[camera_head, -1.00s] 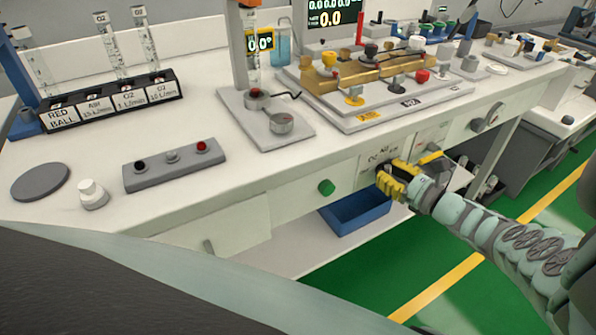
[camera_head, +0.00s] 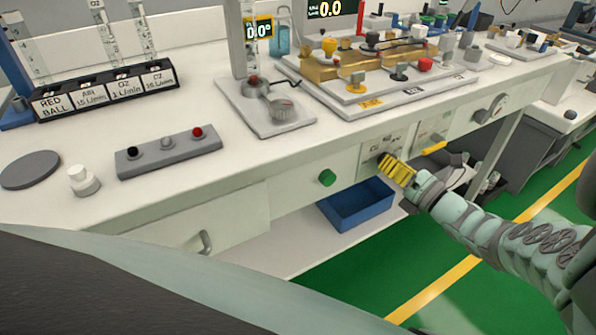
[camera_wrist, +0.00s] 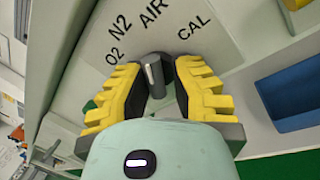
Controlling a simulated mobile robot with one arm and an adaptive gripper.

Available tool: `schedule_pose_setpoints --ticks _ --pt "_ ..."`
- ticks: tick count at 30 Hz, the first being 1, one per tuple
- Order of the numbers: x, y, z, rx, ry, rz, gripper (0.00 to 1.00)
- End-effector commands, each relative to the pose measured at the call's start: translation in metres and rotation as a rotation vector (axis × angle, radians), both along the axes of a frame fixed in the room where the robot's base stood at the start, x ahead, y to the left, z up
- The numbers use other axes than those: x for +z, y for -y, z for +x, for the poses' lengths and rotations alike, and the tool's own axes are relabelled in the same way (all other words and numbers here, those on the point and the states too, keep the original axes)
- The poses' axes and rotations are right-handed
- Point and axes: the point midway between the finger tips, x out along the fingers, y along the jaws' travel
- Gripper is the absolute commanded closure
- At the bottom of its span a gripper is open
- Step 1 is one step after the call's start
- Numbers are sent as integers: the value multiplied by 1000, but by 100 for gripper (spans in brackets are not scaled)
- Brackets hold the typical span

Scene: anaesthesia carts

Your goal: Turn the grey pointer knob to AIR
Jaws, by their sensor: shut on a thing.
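The grey pointer knob (camera_wrist: 153,72) stands on the pale front panel (camera_wrist: 90,75) in the wrist view, with a white line on it. The labels O2, N2, AIR and CAL fan out around it. The line points upward with a slight lean to the left, towards AIR or between N2 and AIR; I cannot tell exactly. My gripper (camera_wrist: 157,88) has its yellow-and-black fingers on both sides of the knob and is shut on it. In the head view my gripper (camera_head: 392,166) is at the bench front, and its fingers mostly hide the knob.
A green knob (camera_head: 327,178) sits on the bench front to the left. A blue bin (camera_head: 358,207) is below the panel. A yellow lever (camera_head: 434,148) and a round dial (camera_head: 490,110) are to the right. Green floor (camera_head: 345,262) lies open in front.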

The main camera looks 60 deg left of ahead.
Motion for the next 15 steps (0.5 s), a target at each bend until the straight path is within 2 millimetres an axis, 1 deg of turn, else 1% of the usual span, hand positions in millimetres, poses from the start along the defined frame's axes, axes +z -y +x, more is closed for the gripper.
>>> schedule_pose_setpoints --ticks 1,15 --pt "5 -4 -7 22 -17 19 100" --pt "9 -6 -8 29 -61 31 100"
